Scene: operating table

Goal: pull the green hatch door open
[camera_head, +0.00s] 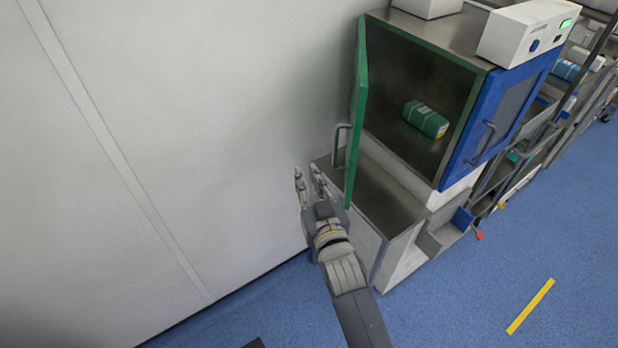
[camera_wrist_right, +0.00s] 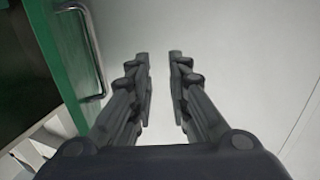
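The green hatch door (camera_head: 358,110) stands swung open at the left side of the steel cabinet, seen nearly edge-on in the head view. Its metal handle (camera_head: 340,146) is on the door's left face. In the right wrist view the handle (camera_wrist_right: 92,50) and the green door (camera_wrist_right: 55,60) show at the left. My right gripper (camera_head: 308,172) is open and empty, just left of and below the handle, apart from it. In the right wrist view its fingers (camera_wrist_right: 160,55) have a gap between them with only wall behind. My left gripper is out of view.
A green package (camera_head: 426,119) lies inside the open cabinet. A blue-framed door (camera_head: 500,115) with a handle closes the cabinet's right side. A steel ledge (camera_head: 385,200) lies below the hatch. The white wall (camera_head: 180,130) is close on the left. Blue floor (camera_head: 450,300) is free in front.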

